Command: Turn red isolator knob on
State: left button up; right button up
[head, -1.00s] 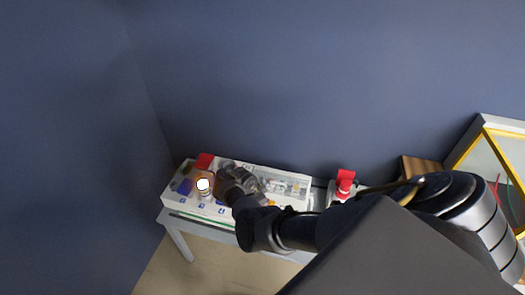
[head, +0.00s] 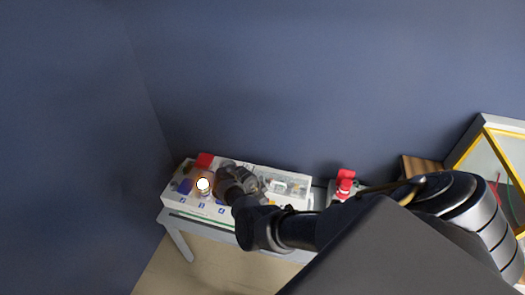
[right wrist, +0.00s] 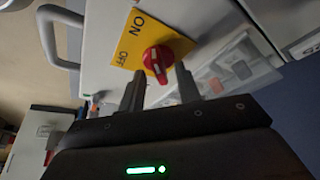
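In the right wrist view, the red isolator knob (right wrist: 158,61) sits on a yellow plate (right wrist: 130,53) marked ON and OFF, on a pale box face. My right gripper (right wrist: 160,70) is open, with one fingertip on each side of the knob's lower part. Whether the fingers touch the knob I cannot tell. In the head view, my right arm reaches in from the right and my right gripper (head: 226,178) is over the white socket box (head: 222,212). My left gripper is not in view.
The white box stands on a grey table (head: 178,225) against the blue wall. A red item (head: 204,160) and a bright round white spot (head: 203,185) show on its left part. Another red device (head: 345,183) stands to the right. A yellow-edged frame (head: 470,150) is at far right.

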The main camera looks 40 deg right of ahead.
jog(key=p+v, duration=0.4)
jog(key=v, duration=0.6)
jog(key=shift+a+r, duration=0.2)
jog(key=shift+r, duration=0.15)
